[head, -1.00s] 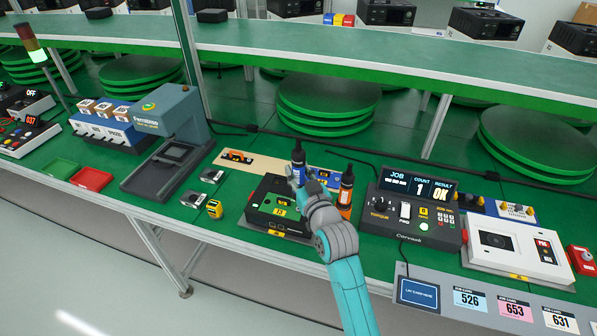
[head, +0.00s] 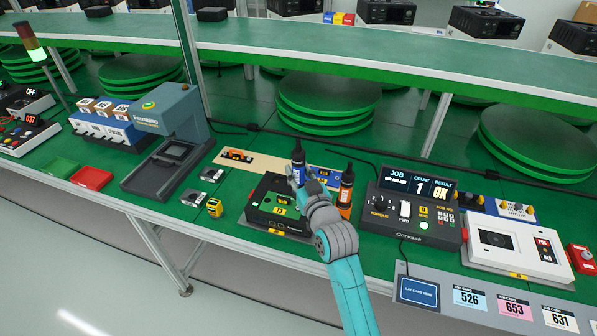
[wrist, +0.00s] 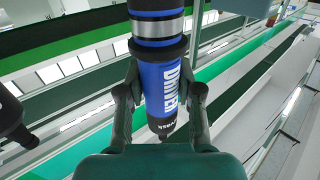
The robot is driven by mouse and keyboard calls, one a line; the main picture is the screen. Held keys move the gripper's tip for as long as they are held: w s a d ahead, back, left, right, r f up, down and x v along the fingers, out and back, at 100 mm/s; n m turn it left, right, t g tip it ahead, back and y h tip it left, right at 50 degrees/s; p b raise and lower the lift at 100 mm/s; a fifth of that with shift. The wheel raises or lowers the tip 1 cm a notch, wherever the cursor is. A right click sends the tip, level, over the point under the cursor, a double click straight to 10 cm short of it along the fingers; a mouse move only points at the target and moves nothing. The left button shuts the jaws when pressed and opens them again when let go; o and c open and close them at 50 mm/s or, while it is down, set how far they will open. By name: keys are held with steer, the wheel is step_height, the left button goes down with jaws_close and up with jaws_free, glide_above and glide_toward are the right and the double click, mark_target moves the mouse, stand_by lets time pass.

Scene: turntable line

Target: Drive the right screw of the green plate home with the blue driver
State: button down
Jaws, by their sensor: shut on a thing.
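The blue driver (head: 298,160) stands upright over the black fixture, held by my gripper (head: 300,184). In the wrist view the blue driver (wrist: 161,75) fills the middle, with the fingers of my gripper (wrist: 160,108) closed on both sides of it. The green plate (head: 283,199) lies in the black fixture (head: 268,216) below. My gripper and the driver stand over its right side. The right screw and the driver's tip cannot be made out, being small or hidden behind my gripper.
An orange driver (head: 346,192) stands just right of my arm. The job controller (head: 412,212) shows count 1 and OK, right of it. A yellow tape measure (head: 214,208) and small grey blocks lie left of the fixture. A grey press (head: 180,125) stands further left.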

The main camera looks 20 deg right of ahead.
mark_target(301, 161)
steer(key=shift+f, duration=0.5)
stand_by(0.5)
steer(key=shift+r, duration=3.05)
